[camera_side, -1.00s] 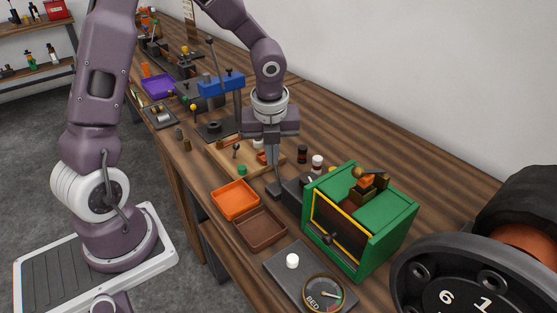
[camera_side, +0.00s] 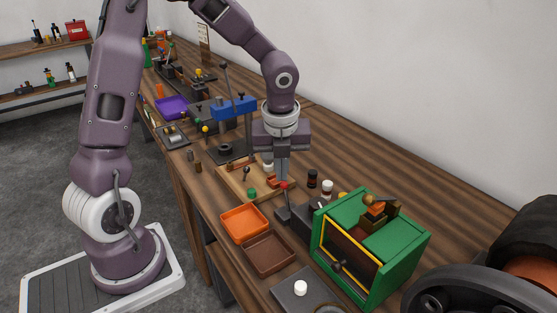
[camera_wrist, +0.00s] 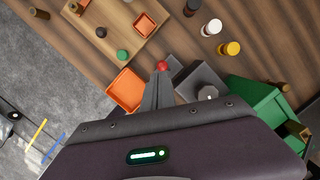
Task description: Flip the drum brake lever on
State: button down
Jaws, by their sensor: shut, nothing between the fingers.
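A red ball knob (camera_side: 284,185) shows right at my fingertips in the side view; in the wrist view the red knob (camera_wrist: 162,66) is just beyond them. It appears to top a lever on a dark block (camera_side: 296,215), but its stem is mostly hidden, and no label shows that it is the drum brake lever. My gripper (camera_side: 281,180) points down, shut and empty, with its tips touching or very close to the knob. In the wrist view my gripper (camera_wrist: 159,72) hides part of the dark block.
A green box (camera_side: 385,245) stands right of the dark block. An orange tray (camera_side: 245,224) and a brown tray (camera_side: 268,252) lie in front. A wooden board (camera_side: 243,182) with small parts is to the left, and small bottles (camera_side: 312,179) stand behind. A large dark drum (camera_side: 480,280) fills the lower right.

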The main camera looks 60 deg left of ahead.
notch_tip(320, 180, up, 8)
jog(key=s+a, duration=0.1)
jog(key=a, duration=0.1)
jog(key=shift+s+a+r, duration=0.15)
jog(key=shift+a+r, duration=0.1)
jog(key=shift+a, duration=0.15)
jog(key=s+d+r+n+t+h, duration=0.1)
jog(key=s+d+r+n, duration=0.15)
jog(key=s+n, duration=0.45)
jog(key=s+d+r+n+t, duration=0.15)
jog(key=s+d+n, duration=0.3)
jog(key=n, duration=0.45)
jog(key=s+d+r+n+t+h, duration=0.1)
jog(key=s+d+n+t, duration=0.15)
jog(key=s+n, duration=0.5)
jog(key=g+y, duration=0.4)
jog(key=y, duration=0.3)
send_over(285, 184)
jog(key=s+d, duration=0.3)
jog(key=d, duration=0.7)
notch_tip(285, 184, down, 5)
jog(key=shift+n, duration=0.25)
jog(key=x, duration=1.4)
jog(key=shift+s+a, duration=0.25)
jog(key=shift+s, duration=0.1)
